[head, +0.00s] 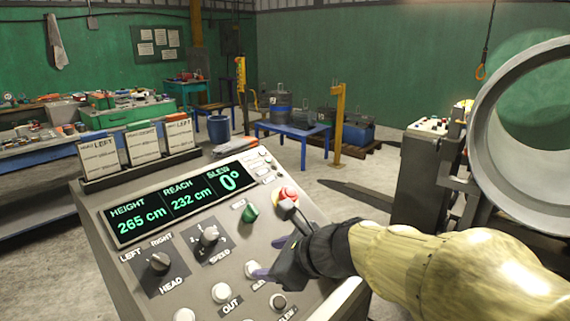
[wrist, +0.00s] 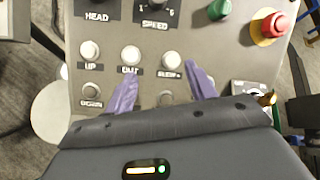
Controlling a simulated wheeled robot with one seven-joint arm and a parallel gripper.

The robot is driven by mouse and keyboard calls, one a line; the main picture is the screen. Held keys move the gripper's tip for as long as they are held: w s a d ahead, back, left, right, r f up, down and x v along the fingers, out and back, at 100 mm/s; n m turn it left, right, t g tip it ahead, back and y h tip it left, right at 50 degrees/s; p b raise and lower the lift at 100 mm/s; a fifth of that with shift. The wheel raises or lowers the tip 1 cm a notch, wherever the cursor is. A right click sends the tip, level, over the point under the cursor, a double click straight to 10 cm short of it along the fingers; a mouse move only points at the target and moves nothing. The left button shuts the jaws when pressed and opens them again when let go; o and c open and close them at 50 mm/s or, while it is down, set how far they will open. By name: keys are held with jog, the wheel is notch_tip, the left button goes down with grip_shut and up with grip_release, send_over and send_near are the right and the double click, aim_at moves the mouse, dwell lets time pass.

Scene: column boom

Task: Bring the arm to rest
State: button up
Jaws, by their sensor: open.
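My gripper (head: 269,258) is over the right side of the grey control panel (head: 150,215), with its purple fingers apart and nothing between them. In the wrist view the open gripper (wrist: 165,76) has the OUT button (wrist: 131,55) and a SLEW button (wrist: 173,60) just beyond and between its fingertips. Whether the fingers touch the panel I cannot tell. My arm reaches in from the lower right in the head view. The display (head: 175,203) reads height 265 cm, reach 232 cm, slew 0°.
A red stop button (head: 287,195) and a green button (head: 250,213) sit close to my gripper. A large grey ring (head: 486,130) stands at the right. A blue table (head: 291,130) and a yellow post (head: 338,125) are farther back, with open floor between.

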jog(key=s+d+f+n+g+h, duration=0.2)
jog(key=s+d+f+n+h, duration=0.2)
jog(key=d+f+n, duration=0.6)
jog(key=s+d+f+n+g+h, duration=0.2)
jog(key=s+d+f+n+h, duration=0.25)
jog(key=d+f+n, duration=0.5)
notch_tip(320, 180, up, 17)
jog(key=n+p, duration=0.2)
jog(key=p, duration=1.3)
jog(key=shift+s+a+f+p, duration=0.2)
jog(key=shift+a+p, duration=0.15)
jog(key=shift+a, duration=0.1)
jog(key=shift+n, duration=0.25)
